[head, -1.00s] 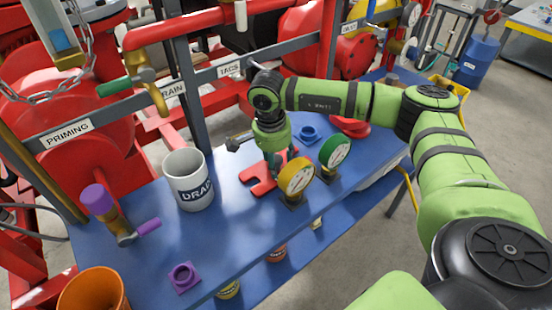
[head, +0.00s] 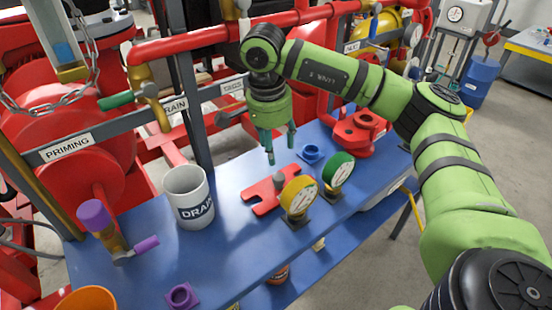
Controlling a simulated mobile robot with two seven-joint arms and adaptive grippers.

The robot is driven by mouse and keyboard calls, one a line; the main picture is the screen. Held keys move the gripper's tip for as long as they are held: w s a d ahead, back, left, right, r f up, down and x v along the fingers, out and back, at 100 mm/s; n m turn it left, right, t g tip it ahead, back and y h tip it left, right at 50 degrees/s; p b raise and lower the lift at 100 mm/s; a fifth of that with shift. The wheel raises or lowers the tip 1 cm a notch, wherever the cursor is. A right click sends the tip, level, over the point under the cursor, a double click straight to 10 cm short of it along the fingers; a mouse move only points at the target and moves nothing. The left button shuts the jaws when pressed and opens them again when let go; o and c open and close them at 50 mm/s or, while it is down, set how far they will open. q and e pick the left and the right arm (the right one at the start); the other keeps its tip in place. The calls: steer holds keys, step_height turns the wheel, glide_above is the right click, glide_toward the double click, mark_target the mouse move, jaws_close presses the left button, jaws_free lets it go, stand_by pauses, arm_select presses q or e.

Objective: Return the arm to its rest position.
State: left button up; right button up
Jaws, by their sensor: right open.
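My right gripper (head: 281,148) is open and empty in the head view. It hangs with its fingers pointing down, above the blue bench (head: 232,240). Below it a red flat plate with a slot (head: 264,198) lies on the bench, with a grey peg-like part (head: 279,181) at it. The fingertips are apart from the plate. My right arm (head: 340,78) reaches in from the right side and bends down at the wrist. My left gripper is not in view.
On the bench stand a DRAIN mug (head: 186,200), a purple-handled valve (head: 105,232), a purple block (head: 182,297), yellow (head: 299,196) and green (head: 338,170) gauges, a blue ring part (head: 311,154) and a red flanged part (head: 358,132). Red pipes (head: 230,34) and grey rails run close behind my gripper.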

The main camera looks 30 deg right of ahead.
steer(key=shift+r, duration=0.3)
